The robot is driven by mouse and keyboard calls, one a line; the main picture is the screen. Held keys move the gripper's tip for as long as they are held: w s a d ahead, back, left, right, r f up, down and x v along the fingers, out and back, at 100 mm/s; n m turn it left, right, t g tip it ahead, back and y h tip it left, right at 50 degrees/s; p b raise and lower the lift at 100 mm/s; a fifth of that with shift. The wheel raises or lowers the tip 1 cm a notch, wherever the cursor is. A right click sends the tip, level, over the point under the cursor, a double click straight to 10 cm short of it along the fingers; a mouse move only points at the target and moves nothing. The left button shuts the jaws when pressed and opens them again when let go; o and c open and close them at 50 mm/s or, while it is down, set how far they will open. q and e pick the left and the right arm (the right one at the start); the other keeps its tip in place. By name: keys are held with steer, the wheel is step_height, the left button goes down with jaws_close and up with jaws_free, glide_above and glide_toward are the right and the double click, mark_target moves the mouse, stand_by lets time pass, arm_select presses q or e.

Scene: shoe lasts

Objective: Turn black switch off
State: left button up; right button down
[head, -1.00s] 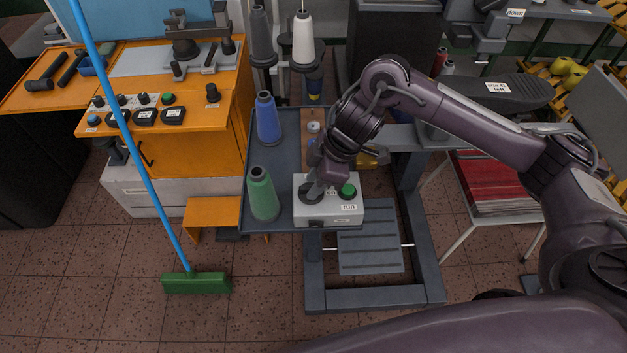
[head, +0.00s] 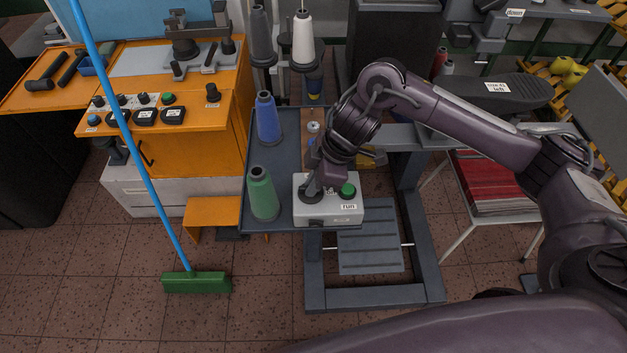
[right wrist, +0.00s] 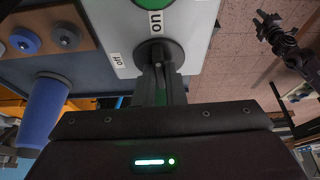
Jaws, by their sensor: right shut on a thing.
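The black switch (right wrist: 158,54) is a round knob on a light grey control box (head: 345,214) at the front edge of a dark tray. White labels reading "on" (right wrist: 155,27) and "off" (right wrist: 117,60) sit around it. My right gripper (head: 313,188) points down over the box's left half; its fingers (right wrist: 160,75) are shut on the switch's grip. The fingers hide part of the knob, so its exact pointing is hard to tell. A dark gripper-like part, probably my left gripper (right wrist: 268,22), shows over the floor in the right wrist view.
A green button (head: 348,190) with a "run" label sits right of the switch on the box. A green thread cone (head: 262,195) and a blue cone (head: 267,118) stand on the tray (head: 288,160) to the left. A broom (head: 196,283) leans farther left.

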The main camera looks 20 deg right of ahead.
steer(key=shift+w+r+n+g+p, duration=0.15)
steer(key=shift+n+g+p, duration=0.25)
steer(key=shift+n, duration=0.8)
steer(key=shift+r+n+g+p, duration=0.1)
steer(key=shift+n+g+p, duration=0.35)
steer(key=shift+n, duration=0.45)
steer(key=n+p, duration=0.1)
steer(key=n, duration=0.1)
steer(key=n+g+p, duration=0.1)
steer(key=n+p, duration=0.1)
steer(key=shift+w+g, duration=0.2)
steer(key=shift+g, duration=0.05)
steer(key=n+h+p, duration=0.1)
steer(key=n, duration=0.2)
steer(key=shift+w+a+g+p, duration=0.1)
steer(key=shift+g+p, duration=0.2)
steer(key=shift+g, duration=0.1)
steer(key=n, duration=0.2)
steer(key=shift+n+g+h+p, duration=0.3)
steer(key=shift+n+h+p, duration=0.05)
steer(key=shift+n+h, duration=0.05)
steer(key=shift+a+n+g+h, duration=0.1)
steer(key=shift+n+g+h, duration=0.3)
steer(key=shift+n, duration=1.3)
